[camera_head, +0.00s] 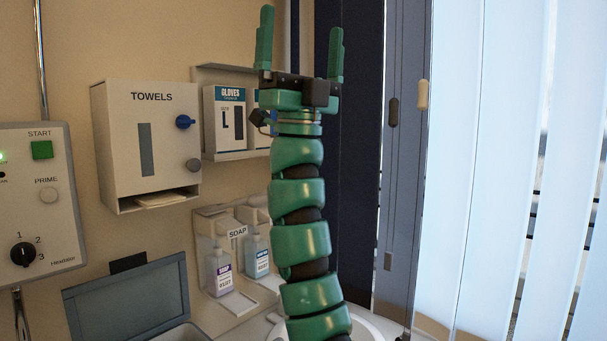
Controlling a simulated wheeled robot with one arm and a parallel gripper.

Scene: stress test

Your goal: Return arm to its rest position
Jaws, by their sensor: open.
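My gripper (301,52) is at the top middle of the head view, with its two green fingers pointing up. The fingers stand well apart and nothing is between them. My green and black arm (302,190) rises nearly straight up from the bottom edge of the view, leaning slightly left. It appears in front of the glove boxes' right side and a dark vertical panel (349,130). I cannot tell how far it is from the wall.
A towel dispenser (110,110), a glove box (225,135) and a soap holder with bottles (218,270) are on the wall at left. A control panel (60,225) is at far left, an open-lidded bin (130,305) below. Window blinds (490,150) fill the right.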

